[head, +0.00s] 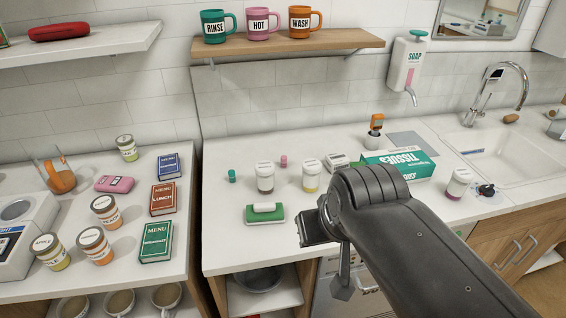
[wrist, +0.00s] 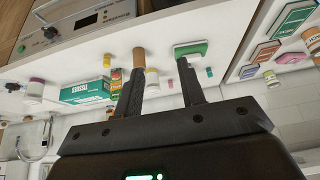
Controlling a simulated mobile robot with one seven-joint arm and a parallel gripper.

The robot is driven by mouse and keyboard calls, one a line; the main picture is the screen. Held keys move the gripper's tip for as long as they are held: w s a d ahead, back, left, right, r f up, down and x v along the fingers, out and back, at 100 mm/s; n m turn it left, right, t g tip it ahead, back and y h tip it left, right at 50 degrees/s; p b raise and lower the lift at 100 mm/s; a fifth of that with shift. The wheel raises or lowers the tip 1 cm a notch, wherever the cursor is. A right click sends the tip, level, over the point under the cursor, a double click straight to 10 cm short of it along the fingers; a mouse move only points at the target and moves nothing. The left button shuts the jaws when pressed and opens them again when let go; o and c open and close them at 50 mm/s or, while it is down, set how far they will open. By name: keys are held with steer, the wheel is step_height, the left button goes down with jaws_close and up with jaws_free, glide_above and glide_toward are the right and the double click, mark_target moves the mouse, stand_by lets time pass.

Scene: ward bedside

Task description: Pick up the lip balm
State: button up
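No label marks the lip balm plainly. Two small upright cylinders could be it: a teal one (head: 232,175) left of the white-lidded jars and a pink one (head: 283,161) behind them. They also show small in the wrist view, teal (wrist: 209,72) and pink (wrist: 170,84). My gripper (wrist: 159,67) is open, with nothing between its fingers. In the head view it hangs at the counter's front edge, to the right of and nearer than both cylinders, partly hidden by my arm.
White-lidded jars (head: 265,177) and a green-and-white block (head: 264,213) stand on the counter (head: 225,225). A tan cylinder (wrist: 139,57) appears near one finger in the wrist view. A tissue box (head: 405,161) and sink (head: 490,150) are right. Mugs (head: 258,24) stand on the shelf above.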

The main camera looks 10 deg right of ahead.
steer(key=shift+o, duration=0.3)
steer(key=shift+o, duration=0.8)
steer(key=w+d+f+m+g, duration=0.1)
steer(key=w+d+f+g, duration=0.1)
steer(key=w+d, duration=0.4)
steer(key=w+d+f+m+g, duration=0.1)
steer(key=w+d+f+m, duration=0.1)
steer(key=w+d, duration=0.3)
steer(key=w+d+f+m+g, duration=0.2)
steer(key=w+d+f, duration=0.1)
steer(key=w+d, duration=0.3)
steer(key=shift+w+d+f+g, duration=0.3)
steer(key=shift+d+f, duration=0.05)
steer(key=shift+d, duration=0.25)
steer(key=shift+d+f, duration=0.15)
steer(key=shift+f, duration=0.15)
steer(key=f, duration=1)
steer(key=shift+w+d+f, duration=0.1)
steer(key=shift+d+f, duration=0.1)
steer(key=shift+c, duration=0.6)
